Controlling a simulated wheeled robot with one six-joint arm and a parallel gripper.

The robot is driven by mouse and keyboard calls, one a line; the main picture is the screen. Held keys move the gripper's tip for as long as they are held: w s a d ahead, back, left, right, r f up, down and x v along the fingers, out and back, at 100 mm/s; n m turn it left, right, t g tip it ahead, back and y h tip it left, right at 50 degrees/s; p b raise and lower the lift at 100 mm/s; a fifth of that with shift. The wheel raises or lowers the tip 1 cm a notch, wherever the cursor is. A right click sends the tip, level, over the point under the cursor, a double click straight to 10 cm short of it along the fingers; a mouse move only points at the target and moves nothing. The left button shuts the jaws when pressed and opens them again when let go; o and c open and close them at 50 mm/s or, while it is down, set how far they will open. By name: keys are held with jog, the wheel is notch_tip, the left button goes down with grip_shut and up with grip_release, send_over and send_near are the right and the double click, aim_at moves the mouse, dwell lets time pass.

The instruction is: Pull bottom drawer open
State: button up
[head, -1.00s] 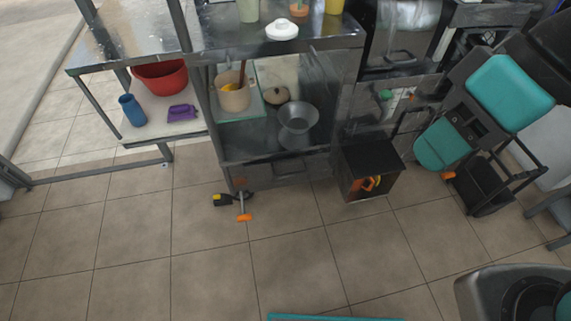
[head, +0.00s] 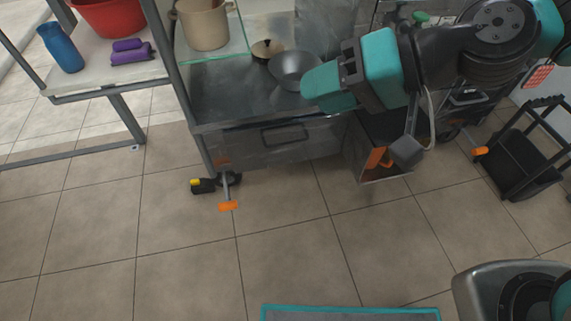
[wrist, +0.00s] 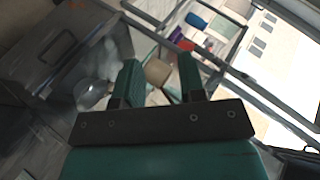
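The bottom drawer (head: 250,150) is a grey metal front low under the steel shelf unit, and it looks closed. Its bar handle (head: 285,135) is near the top of the front. My gripper (head: 310,88) is up and to the right of the handle in the head view, apart from it, and overlaps the edge of the metal bowl in the picture. In the wrist view my gripper (wrist: 159,70) has its two teal fingers spread with nothing held between them. The handle is not clear in the wrist view.
A metal bowl (head: 296,70), a lidded pot (head: 267,49) and a beige pot (head: 205,24) stand on the shelves. An open dark box (head: 385,165) is right of the drawer. The floor in front is mostly clear.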

jog(key=w+f+m+t+y+b, duration=0.1)
jog(key=w+f+m+t+b, duration=0.25)
jog(key=f+b, duration=0.65)
jog(key=w+f+m+t+y+b, duration=0.1)
jog(key=w+f+m+t+b, duration=0.2)
jog(key=f+b, duration=0.65)
jog(key=m+t+h+b, duration=0.1)
jog(key=m+t+h, duration=0.3)
jog(key=m, duration=0.4)
send_near(285, 143)
jog(key=shift+f+p+x, duration=0.2)
jog(key=shift+p+x, duration=0.3)
jog(key=shift+x, duration=4.65)
jog(key=shift+w+d, duration=0.1)
jog(key=shift+d, duration=0.05)
grip_shut()
